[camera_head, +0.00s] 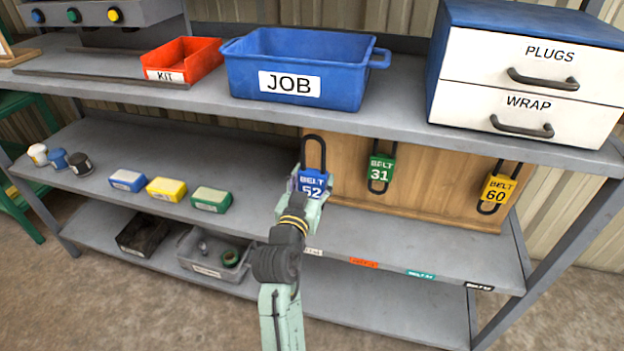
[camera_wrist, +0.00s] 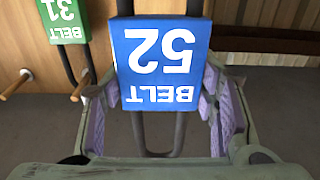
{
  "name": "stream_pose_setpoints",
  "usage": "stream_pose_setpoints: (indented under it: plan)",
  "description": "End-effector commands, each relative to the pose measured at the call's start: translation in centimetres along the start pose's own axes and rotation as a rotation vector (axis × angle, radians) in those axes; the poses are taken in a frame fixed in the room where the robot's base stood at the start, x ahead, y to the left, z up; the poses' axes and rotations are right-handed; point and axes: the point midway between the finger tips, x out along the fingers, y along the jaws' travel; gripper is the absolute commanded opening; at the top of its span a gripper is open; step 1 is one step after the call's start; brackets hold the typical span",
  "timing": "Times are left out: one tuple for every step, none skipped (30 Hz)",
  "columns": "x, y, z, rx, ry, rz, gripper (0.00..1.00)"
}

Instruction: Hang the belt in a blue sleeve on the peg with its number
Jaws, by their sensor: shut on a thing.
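The belt in a blue sleeve (camera_head: 313,181) reads BELT 52, and its black loop stands up above the sleeve. My gripper (camera_head: 311,192) is shut on this sleeve and holds it before the left end of the wooden board (camera_head: 425,200). In the wrist view the blue sleeve (camera_wrist: 160,62) appears upside down between the purple-padded fingers of my gripper (camera_wrist: 158,85). Two wooden pegs (camera_wrist: 15,84) stick out of the board left of it there; no peg number is readable. A green-sleeved belt 31 (camera_head: 381,168) and a yellow-sleeved belt 60 (camera_head: 497,188) are at the board.
The upper shelf above the board carries a blue JOB bin (camera_head: 300,62), a red KIT tray (camera_head: 183,60) and a PLUGS and WRAP drawer unit (camera_head: 530,70). Blue, yellow and green boxes (camera_head: 167,189) sit left on the middle shelf. A grey bin (camera_head: 213,258) stands below.

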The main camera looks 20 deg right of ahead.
Motion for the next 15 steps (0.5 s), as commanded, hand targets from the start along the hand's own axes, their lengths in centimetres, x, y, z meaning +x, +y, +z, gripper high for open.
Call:
stream_pose_setpoints:
  plan:
    - [0.3,0.0,0.0,0.000,0.000,0.001,0.24]
    - [0.5,0.0,0.1,0.000,0.000,0.001,0.24]
    - [0.8,0.0,0.1,0.000,0.000,0.001,0.24]
    - [1.0,0.0,0.1,0.000,0.000,0.000,0.24]
    - [1.2,0.0,0.1,0.000,0.000,0.000,0.24]
    - [1.5,0.0,0.1,0.000,0.001,0.000,0.24]
    - [1.7,0.0,0.2,0.000,0.000,0.000,0.24]
    - [1.9,0.0,0.2,0.000,0.000,-0.001,0.24]
    - [2.2,0.0,0.3,0.000,0.001,-0.001,0.24]
    - [2.4,0.0,0.3,0.000,0.001,-0.001,0.24]
    - [2.6,0.0,0.3,0.000,0.001,-0.001,0.24]
    - [2.9,0.0,0.4,-0.001,0.001,-0.001,0.24]
    - [3.1,0.0,0.4,-0.001,0.001,-0.001,0.24]
    - [3.3,0.0,0.4,-0.001,0.001,-0.001,0.24]
    - [3.6,0.0,0.5,-0.001,0.000,0.000,0.24]
